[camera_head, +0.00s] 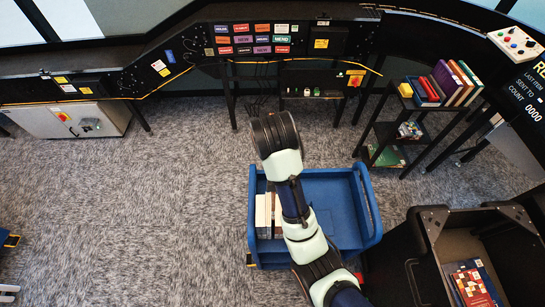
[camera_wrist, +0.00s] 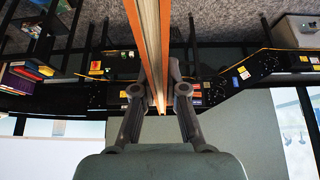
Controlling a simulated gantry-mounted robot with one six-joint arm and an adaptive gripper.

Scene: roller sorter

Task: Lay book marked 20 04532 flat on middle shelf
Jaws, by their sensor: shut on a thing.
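In the wrist view my gripper (camera_wrist: 159,92) is shut on a book (camera_wrist: 149,40) with orange cover edges and pale pages. The book is edge-on between the fingers and runs out of the top of the picture, so no marking on it can be read. In the head view my arm hides the gripper and the held book. The black shelf rack (camera_head: 375,151) stands to the right of my arm. Its middle shelf (camera_head: 388,131) carries a small pile of things at its right part. The rack also shows in the wrist view (camera_wrist: 58,42), at the left.
Upright books (camera_head: 450,82) and a yellow block (camera_head: 405,90) are on the rack's top shelf; a green book (camera_head: 388,155) lies low down. A blue cart (camera_head: 340,190) with books is under my arm. A black bin (camera_head: 432,222) stands at right.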

